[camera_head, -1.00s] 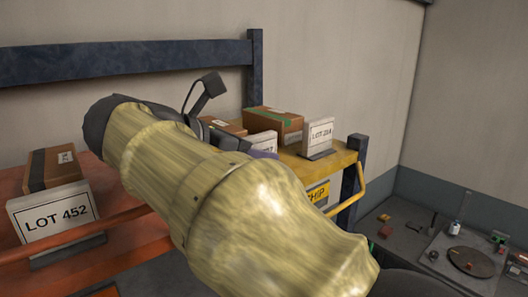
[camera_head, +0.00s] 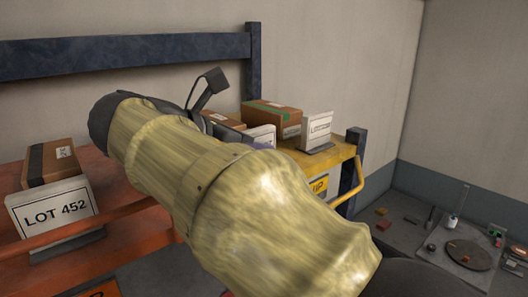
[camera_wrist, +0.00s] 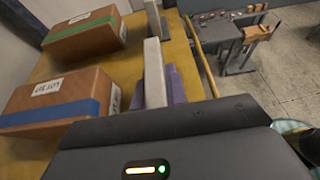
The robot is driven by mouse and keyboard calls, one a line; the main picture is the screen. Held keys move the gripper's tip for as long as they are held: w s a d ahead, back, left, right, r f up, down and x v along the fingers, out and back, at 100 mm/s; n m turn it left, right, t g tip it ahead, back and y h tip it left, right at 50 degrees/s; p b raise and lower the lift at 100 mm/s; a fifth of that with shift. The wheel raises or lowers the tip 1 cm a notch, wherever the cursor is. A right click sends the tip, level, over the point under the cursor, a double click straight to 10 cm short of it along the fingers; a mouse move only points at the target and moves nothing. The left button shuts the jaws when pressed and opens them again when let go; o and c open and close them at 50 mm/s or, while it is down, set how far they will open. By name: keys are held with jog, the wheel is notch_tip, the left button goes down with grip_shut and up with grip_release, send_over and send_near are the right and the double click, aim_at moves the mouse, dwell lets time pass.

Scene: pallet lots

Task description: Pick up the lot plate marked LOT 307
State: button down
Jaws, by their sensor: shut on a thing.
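A pale upright lot plate (camera_wrist: 154,75) shows edge-on in the wrist view, so its face cannot be read there. The purple fingers of my gripper (camera_wrist: 155,92) are on both sides of it, shut on it. In the head view this white plate (camera_head: 262,135) is mostly hidden behind my arm, and its marking is not readable now. A purple part of my gripper (camera_head: 263,147) shows just beside it. I cannot tell whether the plate's foot touches the yellow shelf.
The yellow shelf (camera_head: 335,158) holds a green-taped box (camera_head: 271,116) and another white lot plate (camera_head: 318,127). A blue-taped box (camera_wrist: 60,98), labelled apparently LOT 307, is left of the held plate. A LOT 452 plate (camera_head: 52,210) stands on the orange shelf. A blue post (camera_head: 354,160) is at right.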

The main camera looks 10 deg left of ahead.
aim_at(255, 129)
jog(key=shift+r, duration=0.1)
notch_tip(255, 129, up, 10)
jog(key=shift+f, duration=0.1)
dwell(0.6)
dwell(0.6)
